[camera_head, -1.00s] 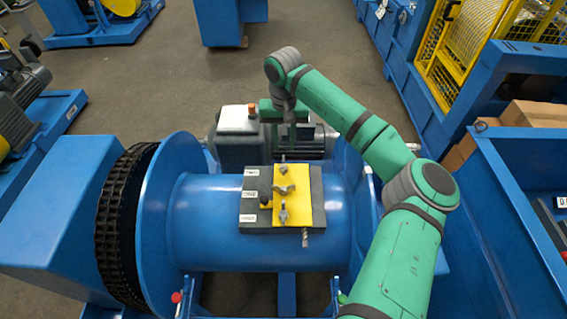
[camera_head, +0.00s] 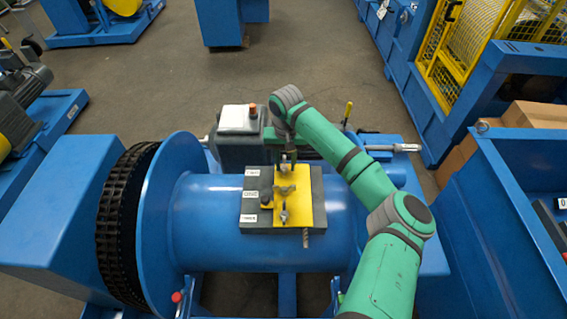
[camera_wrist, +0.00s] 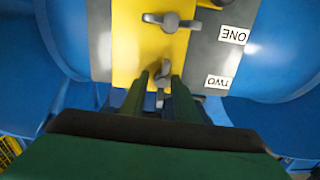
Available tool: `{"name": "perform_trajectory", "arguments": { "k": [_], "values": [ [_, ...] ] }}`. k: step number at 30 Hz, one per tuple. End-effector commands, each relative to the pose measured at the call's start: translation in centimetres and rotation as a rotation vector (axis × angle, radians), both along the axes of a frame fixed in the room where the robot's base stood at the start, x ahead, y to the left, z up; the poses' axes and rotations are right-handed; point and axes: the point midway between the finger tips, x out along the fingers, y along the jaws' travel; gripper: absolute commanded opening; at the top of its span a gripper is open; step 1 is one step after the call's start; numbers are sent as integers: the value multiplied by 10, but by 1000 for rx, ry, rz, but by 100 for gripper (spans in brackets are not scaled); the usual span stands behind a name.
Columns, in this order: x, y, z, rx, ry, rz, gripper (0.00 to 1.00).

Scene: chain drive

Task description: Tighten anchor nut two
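Anchor nut two (camera_wrist: 163,74) is a grey wing nut on the yellow strip (camera_wrist: 135,55), in line with the label TWO (camera_wrist: 217,82). My gripper (camera_wrist: 160,80) is open, with one green finger on each side of this nut. A narrow gap seems to show between fingers and nut. The nut's wings run lengthwise between the fingers. In the head view my gripper (camera_head: 288,157) is over the top end of the yellow strip and partly hides the nut. A second wing nut (camera_wrist: 171,21), beside the label ONE (camera_wrist: 233,35), has its wings crosswise.
The yellow strip lies on a dark plate (camera_head: 257,226) on the blue drum (camera_head: 205,215). A third wing nut (camera_head: 284,215) is near the label THREE (camera_head: 250,218). A grey motor (camera_head: 237,150) stands behind the drum.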

Motion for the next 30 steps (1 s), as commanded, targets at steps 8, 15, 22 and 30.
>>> {"name": "perform_trajectory", "arguments": {
  "k": [8, 15, 22, 30],
  "values": [
    [0, 5, 0, -3, 1, 7, 0],
    [0, 5, 1, -3, 2, -17, 0],
    [0, 4, 1, 0, 1, -131, 0],
    [0, 3, 1, 9, -1, -367, 0]
  ]
}}
